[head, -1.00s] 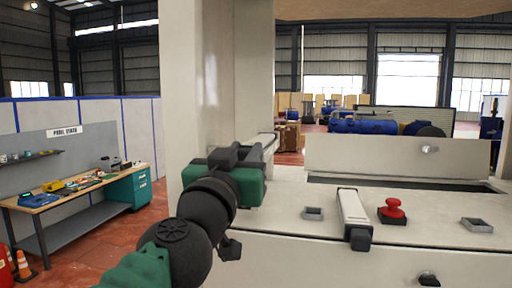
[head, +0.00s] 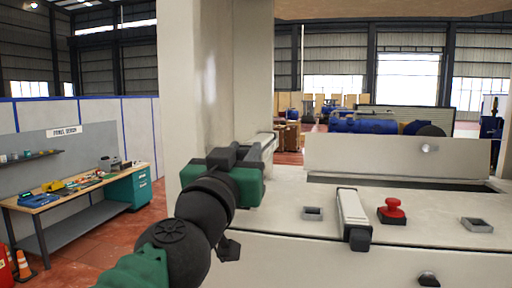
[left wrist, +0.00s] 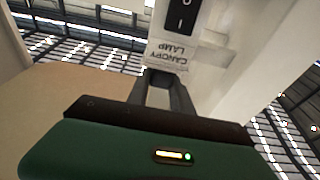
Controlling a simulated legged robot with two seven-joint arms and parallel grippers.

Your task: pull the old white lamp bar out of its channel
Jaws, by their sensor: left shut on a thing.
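My left gripper (head: 247,153) is in front of the pale upright post (head: 215,75), at the left end of the counter. In the left wrist view my left gripper's two dark fingers (left wrist: 163,78) come together just by a white piece labelled CANOPY LAMP (left wrist: 168,55), seen upside down. A black rocker switch (left wrist: 181,17) sits beyond the label. I cannot pick out the channel. My right gripper is out of view.
The tan overhead panel (head: 380,9) spans the top. A workbench (head: 75,190) stands far left.

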